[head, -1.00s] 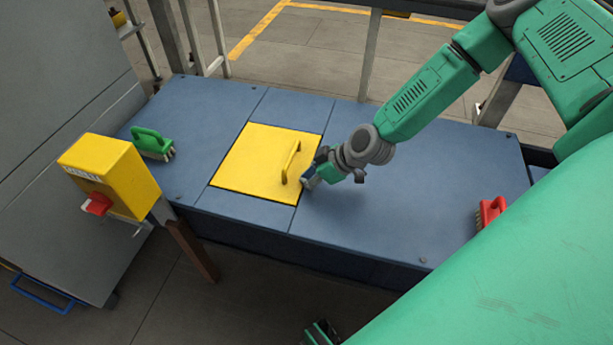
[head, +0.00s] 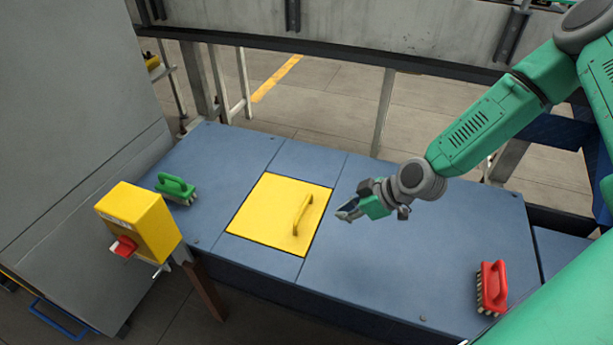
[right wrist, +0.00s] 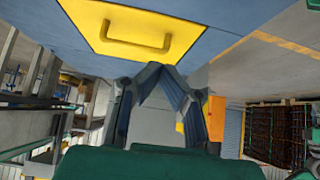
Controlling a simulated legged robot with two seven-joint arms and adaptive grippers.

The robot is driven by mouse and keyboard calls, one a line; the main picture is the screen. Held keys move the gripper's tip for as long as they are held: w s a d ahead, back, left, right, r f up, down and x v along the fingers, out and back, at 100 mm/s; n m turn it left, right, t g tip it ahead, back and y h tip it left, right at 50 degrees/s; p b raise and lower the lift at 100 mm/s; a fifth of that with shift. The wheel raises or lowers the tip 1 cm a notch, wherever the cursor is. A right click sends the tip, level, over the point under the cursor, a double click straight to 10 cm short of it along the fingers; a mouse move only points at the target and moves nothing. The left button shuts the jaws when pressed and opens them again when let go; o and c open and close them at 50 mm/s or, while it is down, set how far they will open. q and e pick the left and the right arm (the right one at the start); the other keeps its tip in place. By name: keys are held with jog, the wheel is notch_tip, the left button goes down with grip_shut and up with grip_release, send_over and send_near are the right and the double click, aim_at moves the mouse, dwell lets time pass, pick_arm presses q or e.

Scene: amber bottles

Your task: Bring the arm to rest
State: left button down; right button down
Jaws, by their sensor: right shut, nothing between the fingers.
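My right gripper (head: 347,212) is shut and empty. It hangs above the blue bench top, just right of the yellow hatch lid and apart from it. Its closed fingertips show in the right wrist view (right wrist: 153,70). The yellow lid (head: 262,212) lies flat in the bench, and its yellow handle (head: 303,214) stands up near the right edge. The lid (right wrist: 105,30) and its handle (right wrist: 137,36) also show in the right wrist view, beyond the fingertips. My left gripper is not seen.
The blue bench (head: 400,265) is clear around the gripper. A green brush (head: 176,187) lies at the left end, a red brush (head: 492,286) at the front right. A yellow box (head: 140,222) with a red switch (head: 123,247) stands on a post in front. A rail runs behind.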

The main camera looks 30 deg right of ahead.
jog(key=shift+d, duration=0.15)
jog(key=s+a+f+m+g, duration=0.1)
jog(key=s+a, duration=0.1)
jog(key=s, duration=0.1)
jog(key=s+a+f+m+g+h, duration=0.1)
jog(key=s+a+f, duration=0.1)
jog(key=s, duration=0.2)
jog(key=s+a+f+m+g, duration=0.1)
jog(key=s+a, duration=0.2)
jog(key=shift+s+f+g, duration=0.3)
jog(key=shift+s, duration=0.05)
jog(key=s+d+f+m+g+h+p, duration=0.1)
jog(key=s+m+h, duration=0.3)
jog(key=s, duration=0.8)
jog(key=shift+s+d+m+g, duration=0.2)
jog(key=shift+d+m+g, duration=0.1)
jog(key=shift+d+g, duration=0.35)
jog(key=shift+w+a+f, duration=0.1)
jog(key=shift+w, duration=0.05)
